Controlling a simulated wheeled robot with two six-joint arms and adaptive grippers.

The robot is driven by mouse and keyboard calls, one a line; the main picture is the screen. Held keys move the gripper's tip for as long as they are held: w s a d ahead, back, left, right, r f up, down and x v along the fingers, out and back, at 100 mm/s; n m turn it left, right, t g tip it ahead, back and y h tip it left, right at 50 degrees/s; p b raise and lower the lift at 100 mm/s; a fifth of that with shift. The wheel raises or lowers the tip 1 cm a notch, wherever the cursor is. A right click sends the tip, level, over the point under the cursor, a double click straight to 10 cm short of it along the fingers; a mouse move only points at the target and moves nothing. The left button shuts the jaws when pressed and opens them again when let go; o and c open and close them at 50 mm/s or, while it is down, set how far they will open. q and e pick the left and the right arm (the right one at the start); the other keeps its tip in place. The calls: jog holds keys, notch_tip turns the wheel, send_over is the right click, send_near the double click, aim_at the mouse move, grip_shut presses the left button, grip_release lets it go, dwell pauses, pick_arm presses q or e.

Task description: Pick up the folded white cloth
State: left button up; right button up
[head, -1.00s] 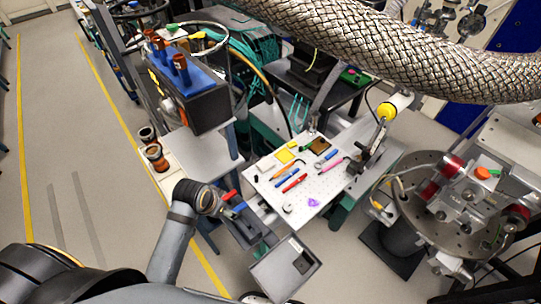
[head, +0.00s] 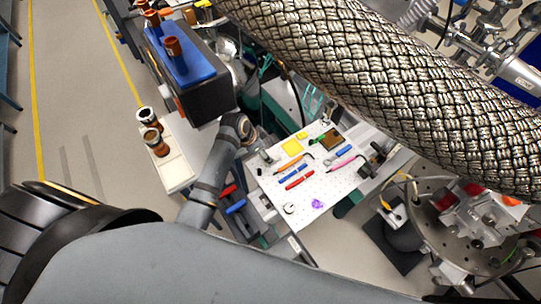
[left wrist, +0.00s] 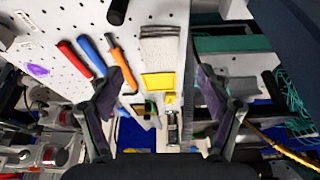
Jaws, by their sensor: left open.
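The folded white cloth (left wrist: 162,46) lies on the white perforated board (left wrist: 62,14), beside a yellow pad (left wrist: 158,82) in the left wrist view. It looks pale grey-white with fine stripes. In the head view I cannot make it out; my left gripper (head: 266,157) is over that left part of the board (head: 325,190). In the left wrist view my left gripper (left wrist: 160,76) has its two fingers wide apart, with nothing between them. The pad and cloth show in the gap, beyond the fingertips. My right gripper is not in view.
Red (head: 299,180), blue (head: 295,171) and orange (head: 289,164) tools lie close by on the board. A purple item (head: 317,204) lies near its front edge. A thick braided hose (head: 400,95) hangs across the upper right. A dark box with a blue rack (head: 185,55) stands at left.

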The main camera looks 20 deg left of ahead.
pick_arm(q)
jog(key=shift+p+x, duration=0.55)
jog(key=shift+x, duration=0.45)
jog(key=x, duration=0.3)
jog(key=shift+f, duration=0.1)
jog(key=shift+w+f, duration=0.15)
jog(key=shift+w, duration=0.05)
jog(key=shift+s, duration=0.1)
jog(key=c, duration=0.8)
jog(key=shift+c, duration=0.6)
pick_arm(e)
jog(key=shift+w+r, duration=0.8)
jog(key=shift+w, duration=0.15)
